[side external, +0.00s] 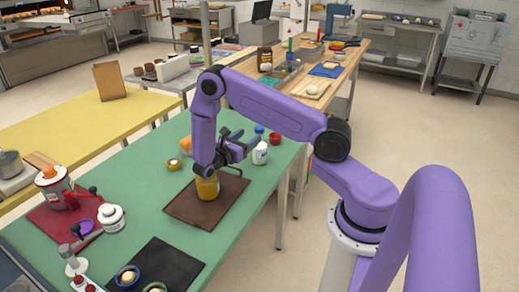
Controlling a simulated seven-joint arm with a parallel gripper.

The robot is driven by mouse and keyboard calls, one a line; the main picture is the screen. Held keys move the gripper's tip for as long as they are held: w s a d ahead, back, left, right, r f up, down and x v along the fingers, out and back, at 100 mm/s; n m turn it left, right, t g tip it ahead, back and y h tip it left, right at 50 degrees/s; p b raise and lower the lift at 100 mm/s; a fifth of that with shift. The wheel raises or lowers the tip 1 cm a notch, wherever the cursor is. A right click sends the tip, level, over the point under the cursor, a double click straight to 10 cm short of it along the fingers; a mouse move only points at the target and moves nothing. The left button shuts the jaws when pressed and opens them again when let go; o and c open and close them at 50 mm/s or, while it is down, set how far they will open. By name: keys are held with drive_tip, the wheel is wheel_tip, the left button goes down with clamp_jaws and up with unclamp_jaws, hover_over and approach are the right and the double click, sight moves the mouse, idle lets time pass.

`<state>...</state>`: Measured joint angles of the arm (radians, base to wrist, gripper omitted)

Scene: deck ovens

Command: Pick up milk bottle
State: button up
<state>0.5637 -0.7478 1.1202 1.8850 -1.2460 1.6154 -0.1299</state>
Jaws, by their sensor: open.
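A small white bottle with a blue cap (260,154) stands upright on the green table (130,182); it looks like the milk bottle, though its label is too small to read. My gripper (246,146) is just left of it, above the table, with its dark fingers pointing toward the bottle. The fingers are open and hold nothing that I can see. Whether a fingertip touches the bottle cannot be told from this angle.
A yellow jar (208,190) stands below my wrist on a brown tray (181,210). A red-lidded container (275,138) is right of the bottle, and a tape roll (174,164) lies left.

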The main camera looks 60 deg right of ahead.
sight(257, 131)
drive_tip(key=shift+s+d+f, duration=0.1)
drive_tip(key=shift+s+d, duration=0.1)
drive_tip(key=shift+d, duration=1.05)
drive_tip(key=shift+s+d+r, duration=0.1)
drive_tip(key=shift+s+d, duration=0.05)
drive_tip(key=shift+d, duration=1.05)
drive_tip(key=shift+s+d+f, duration=0.1)
drive_tip(key=shift+s+d, duration=0.1)
drive_tip(key=shift+d, duration=1.05)
clamp_jaws()
